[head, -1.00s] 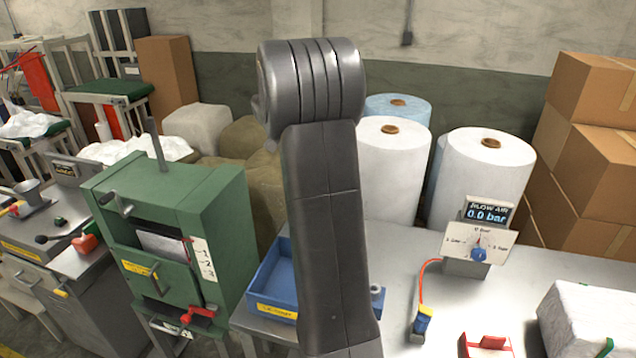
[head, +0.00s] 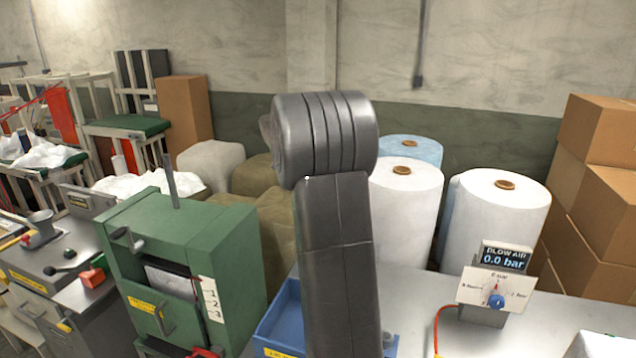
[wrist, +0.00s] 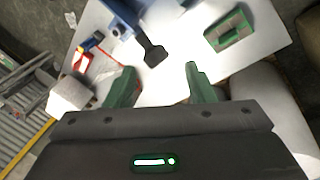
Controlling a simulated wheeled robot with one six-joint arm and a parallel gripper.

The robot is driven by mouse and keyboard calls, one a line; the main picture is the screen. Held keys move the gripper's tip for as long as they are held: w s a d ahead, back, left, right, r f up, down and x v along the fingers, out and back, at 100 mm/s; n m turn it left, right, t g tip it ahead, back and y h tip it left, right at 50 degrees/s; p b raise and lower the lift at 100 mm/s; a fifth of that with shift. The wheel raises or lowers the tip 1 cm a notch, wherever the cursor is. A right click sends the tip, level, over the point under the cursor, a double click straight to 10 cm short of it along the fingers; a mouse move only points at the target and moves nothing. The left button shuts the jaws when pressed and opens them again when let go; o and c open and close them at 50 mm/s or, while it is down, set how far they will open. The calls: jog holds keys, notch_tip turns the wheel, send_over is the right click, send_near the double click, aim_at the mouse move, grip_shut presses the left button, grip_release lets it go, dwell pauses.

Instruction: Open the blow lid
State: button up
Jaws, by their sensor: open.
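My gripper (wrist: 158,85) is open and empty in the wrist view, its two green fingers apart above a pale table top (wrist: 180,65). Beyond the fingertips is a blue part with a black paddle-like end (wrist: 155,53). A green block-like fixture (wrist: 230,32) lies to its right, and a red piece (wrist: 82,62) lies to the left. I cannot tell for sure which part is the blow lid. In the head view the blow air unit (head: 496,290) has a display reading 0.0 bar and a blue knob. My gripper is outside the head view.
A green press-like cabinet (head: 185,265) and a blue bin (head: 283,315) stand left of my arm. White rolls (head: 405,200) stand behind the table, with cardboard boxes (head: 600,200) at the right. A red hose (head: 438,325) runs from the blow air unit.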

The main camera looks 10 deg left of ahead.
jog(key=v, duration=0.9)
jog(key=shift+f, duration=0.1)
jog(key=x, duration=1.3)
jog(key=shift+d+f+p, duration=0.15)
jog(key=shift+f+p, duration=0.15)
jog(key=shift+p, duration=0.1)
